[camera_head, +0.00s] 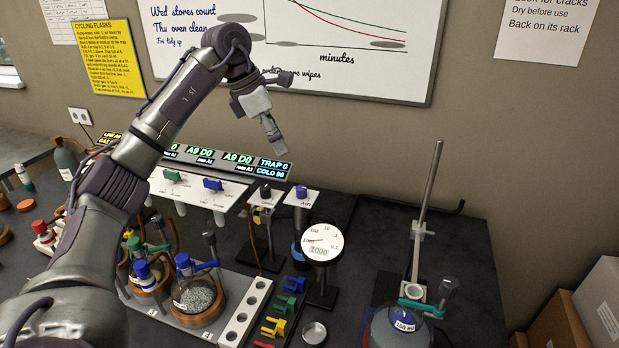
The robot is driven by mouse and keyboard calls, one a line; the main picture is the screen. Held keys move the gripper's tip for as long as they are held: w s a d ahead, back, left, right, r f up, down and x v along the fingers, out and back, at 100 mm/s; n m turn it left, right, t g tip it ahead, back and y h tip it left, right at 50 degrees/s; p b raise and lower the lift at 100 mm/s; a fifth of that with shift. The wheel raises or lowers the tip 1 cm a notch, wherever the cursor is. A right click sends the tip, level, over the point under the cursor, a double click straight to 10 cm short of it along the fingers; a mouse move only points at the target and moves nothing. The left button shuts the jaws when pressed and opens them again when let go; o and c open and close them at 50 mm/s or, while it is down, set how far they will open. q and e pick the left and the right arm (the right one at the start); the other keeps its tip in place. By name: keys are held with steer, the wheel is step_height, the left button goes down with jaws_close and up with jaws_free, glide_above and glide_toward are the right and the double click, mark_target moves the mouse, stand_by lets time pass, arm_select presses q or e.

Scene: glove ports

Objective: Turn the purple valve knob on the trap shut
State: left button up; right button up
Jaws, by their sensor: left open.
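The purple valve knob (301,191) sits on top of a small white plate on a stand, right of a similar plate with a black knob (265,191). My left gripper (284,112) is open and empty, raised in front of the whiteboard. In the picture it is above the lit display and the purple knob, clearly apart from the knob. The display (273,166) reads TRAP 0 and COLD 98. The knob's exact turn is too small to tell. My right gripper does not show.
A round gauge (322,241) stands below the purple knob. Stoppered flasks (195,293) sit in a rack at centre left. Coloured clips (281,305) lie nearby. A round flask (400,325) and metal rod (425,220) stand at right. Boxes (595,300) edge the far right.

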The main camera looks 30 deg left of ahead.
mark_target(300, 187)
arm_select(q)
steer(key=p+x, duration=0.1)
steer(key=x, duration=0.2)
steer(key=p+x, duration=0.1)
steer(key=x, duration=0.3)
steer(key=p+x, duration=0.1)
steer(key=x, duration=0.3)
steer(key=shift+s+d+f, duration=0.15)
steer(key=shift+s+f, duration=0.05)
steer(key=shift+s, duration=0.15)
steer(key=shift+d+f, duration=0.1)
steer(key=shift+f, duration=0.25)
steer(key=shift+w+f, duration=0.1)
steer(key=shift+f, duration=0.2)
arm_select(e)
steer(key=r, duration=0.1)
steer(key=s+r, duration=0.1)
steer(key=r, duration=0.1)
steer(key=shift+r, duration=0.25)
arm_select(q)
steer(key=shift+c, duration=0.3)
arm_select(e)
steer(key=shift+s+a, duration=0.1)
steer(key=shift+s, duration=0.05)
arm_select(q)
jaws_close()
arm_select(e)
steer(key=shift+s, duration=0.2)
